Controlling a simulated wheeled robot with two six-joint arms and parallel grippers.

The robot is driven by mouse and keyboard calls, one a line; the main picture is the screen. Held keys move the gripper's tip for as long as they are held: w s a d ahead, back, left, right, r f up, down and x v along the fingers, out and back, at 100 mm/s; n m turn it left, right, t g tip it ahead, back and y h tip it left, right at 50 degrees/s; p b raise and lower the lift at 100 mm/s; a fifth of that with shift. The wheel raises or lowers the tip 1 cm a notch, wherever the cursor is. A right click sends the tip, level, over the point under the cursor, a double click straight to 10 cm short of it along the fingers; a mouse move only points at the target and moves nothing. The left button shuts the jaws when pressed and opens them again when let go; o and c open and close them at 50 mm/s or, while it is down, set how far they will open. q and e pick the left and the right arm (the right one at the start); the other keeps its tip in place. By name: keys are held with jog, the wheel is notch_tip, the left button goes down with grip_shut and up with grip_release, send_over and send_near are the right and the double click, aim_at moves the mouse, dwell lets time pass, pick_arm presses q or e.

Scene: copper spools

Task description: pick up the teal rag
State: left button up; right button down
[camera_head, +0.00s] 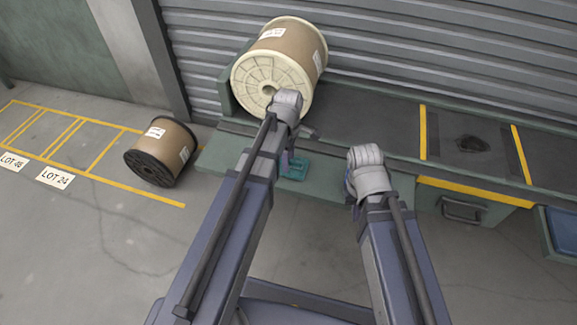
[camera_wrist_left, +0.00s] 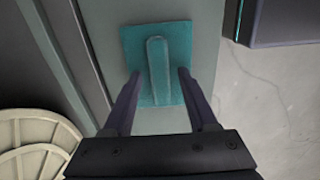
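The teal rag (camera_head: 296,172) lies on the green front strip of the bench, just below the large spool. In the left wrist view the rag (camera_wrist_left: 180,35) is a square cloth with a raised ridge along its middle. My left gripper (camera_wrist_left: 158,74) is open, with its two fingers apart on either side of the ridge, over the cloth. I cannot tell whether the fingertips touch it. In the head view my left wrist partly hides the left gripper (camera_head: 289,154) and rag. My right gripper (camera_head: 353,200) is mostly hidden by its own wrist, at the bench front.
A large cream-flanged copper spool (camera_head: 298,55) lies on the bench (camera_head: 380,120) close behind my left wrist. A smaller dark-flanged spool (camera_head: 162,152) is on the floor at left. A dark lump (camera_head: 472,144) lies between yellow stripes. A drawer handle (camera_head: 462,211) juts out at right.

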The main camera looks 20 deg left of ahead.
pick_arm(q)
grip_shut()
jog(key=shift+r, duration=0.1)
dwell(0.5)
notch_tip(320, 180, up, 10)
jog(key=p, duration=1)
jog(key=c, duration=0.5)
grip_release()
grip_shut()
notch_tip(320, 180, up, 22)
jog(key=p, duration=2.2)
jog(key=shift+r, duration=0.15)
